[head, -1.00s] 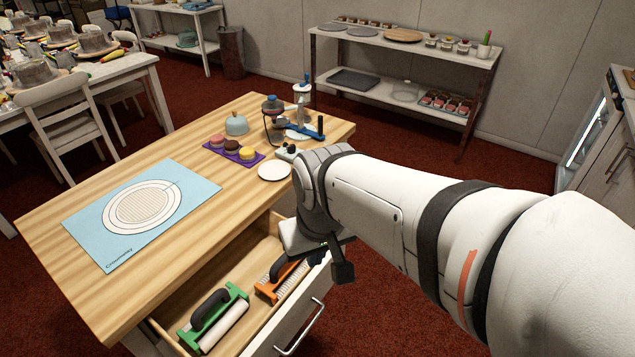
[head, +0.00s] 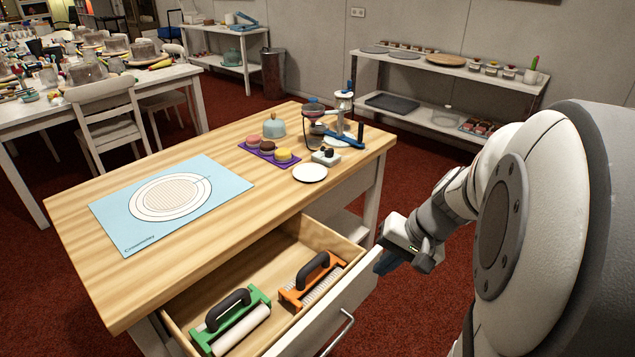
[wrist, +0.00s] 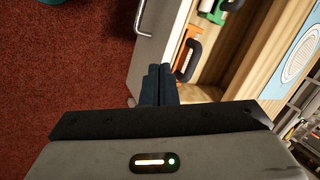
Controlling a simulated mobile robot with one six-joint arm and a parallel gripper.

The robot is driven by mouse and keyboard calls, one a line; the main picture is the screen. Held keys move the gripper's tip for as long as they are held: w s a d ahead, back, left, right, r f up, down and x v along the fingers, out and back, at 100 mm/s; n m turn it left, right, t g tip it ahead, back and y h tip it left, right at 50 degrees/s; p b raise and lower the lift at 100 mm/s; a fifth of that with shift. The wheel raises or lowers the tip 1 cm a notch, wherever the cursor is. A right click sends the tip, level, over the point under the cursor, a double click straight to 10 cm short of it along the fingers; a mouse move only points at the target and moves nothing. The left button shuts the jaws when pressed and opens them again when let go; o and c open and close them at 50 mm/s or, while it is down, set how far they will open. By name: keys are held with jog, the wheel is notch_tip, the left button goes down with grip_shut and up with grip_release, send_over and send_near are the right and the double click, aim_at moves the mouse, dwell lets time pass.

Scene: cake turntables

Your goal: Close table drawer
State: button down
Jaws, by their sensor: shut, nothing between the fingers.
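The wooden table's drawer (head: 285,255) is pulled open in the head view. It holds a green-framed roller (head: 232,322) and an orange-framed roller (head: 312,280). Its white front (head: 325,318) carries a metal handle (head: 341,335); the front (wrist: 157,45) and handle (wrist: 142,20) also show in the wrist view. My gripper (head: 383,262) is outside the drawer, close by the far right end of its front. Its dark fingers (wrist: 159,86) are together and empty in the wrist view. I cannot tell whether they touch the front.
The tabletop (head: 225,215) bears a blue mat (head: 170,203), a purple tray of macarons (head: 255,152), a white plate (head: 310,173) and a small stand device (head: 340,130). A shelf (head: 450,75) stands by the back wall. Red carpet is clear beside the table's right side.

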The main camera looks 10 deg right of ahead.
jog(key=w+d+f+m+t+y+b, duration=0.1)
jog(key=d+f+m+t+b, duration=0.2)
jog(key=d+f, duration=0.3)
jog(key=w+d+f+m+t+b, duration=0.2)
jog(key=d+f+b, duration=0.15)
jog(key=d, duration=0.45)
jog(key=w+a+r+b+x, duration=0.1)
jog(key=b+x, duration=0.1)
jog(key=x, duration=1.1)
jog(key=shift+r, duration=0.3)
jog(key=shift+w+d, duration=0.1)
jog(key=shift+w, duration=0.05)
